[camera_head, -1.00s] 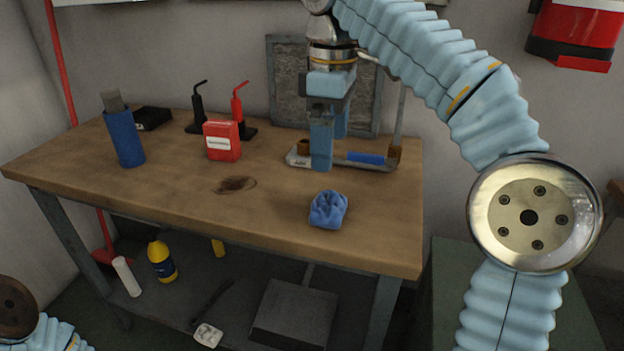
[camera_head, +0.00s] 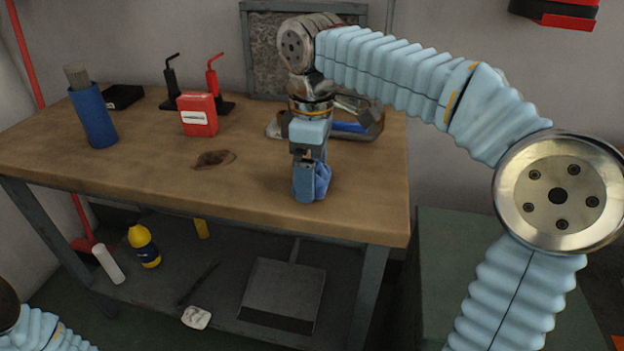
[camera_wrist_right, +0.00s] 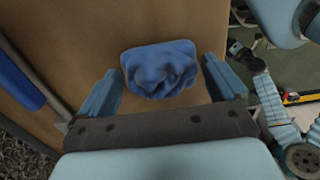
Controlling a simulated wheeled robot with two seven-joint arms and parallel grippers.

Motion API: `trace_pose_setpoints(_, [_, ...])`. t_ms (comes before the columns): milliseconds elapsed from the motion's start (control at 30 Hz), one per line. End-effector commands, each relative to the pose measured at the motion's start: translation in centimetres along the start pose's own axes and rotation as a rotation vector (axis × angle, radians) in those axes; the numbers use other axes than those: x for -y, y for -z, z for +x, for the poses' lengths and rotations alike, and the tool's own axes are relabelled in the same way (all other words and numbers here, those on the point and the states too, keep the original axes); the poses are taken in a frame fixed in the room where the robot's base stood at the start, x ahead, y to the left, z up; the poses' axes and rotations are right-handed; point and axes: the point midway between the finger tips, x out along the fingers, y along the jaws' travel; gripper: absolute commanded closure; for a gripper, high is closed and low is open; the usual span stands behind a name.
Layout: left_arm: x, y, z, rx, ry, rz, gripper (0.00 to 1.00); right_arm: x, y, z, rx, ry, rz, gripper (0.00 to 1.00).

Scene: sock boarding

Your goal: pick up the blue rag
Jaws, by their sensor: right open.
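The crumpled blue rag (camera_head: 322,180) lies on the wooden table near its front right part. In the head view it is partly hidden behind my right gripper (camera_head: 309,190), which points down at it. In the right wrist view the whole rag (camera_wrist_right: 160,69) shows between the two spread fingers of my right gripper (camera_wrist_right: 166,88). The fingers are open, one on each side of the rag, with a gap to it in that view. Whether the fingertips reach the tabletop I cannot tell.
A dark stain (camera_head: 213,160) marks the table. The table's front middle is clear.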

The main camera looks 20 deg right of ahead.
Motion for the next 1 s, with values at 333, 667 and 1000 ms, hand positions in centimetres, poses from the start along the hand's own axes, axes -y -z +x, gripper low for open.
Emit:
trace_pose_setpoints(333, [0.0, 0.0, 0.1, 0.0, 0.0, 0.0, 1.0, 0.0, 0.0, 0.5, 0.0, 0.0, 0.001, 0.11])
trace_pose_setpoints(667, [0.0, 0.0, 0.1, 0.0, 0.0, 0.0, 1.0, 0.0, 0.0, 0.4, 0.0, 0.0, 0.0, 0.42])
trace_pose_setpoints(1000, [-0.1, 0.0, -0.4, 0.0, 0.0, 0.0, 1.0, 0.0, 0.1, -1.7, -0.002, -0.002, -0.001, 0.42])
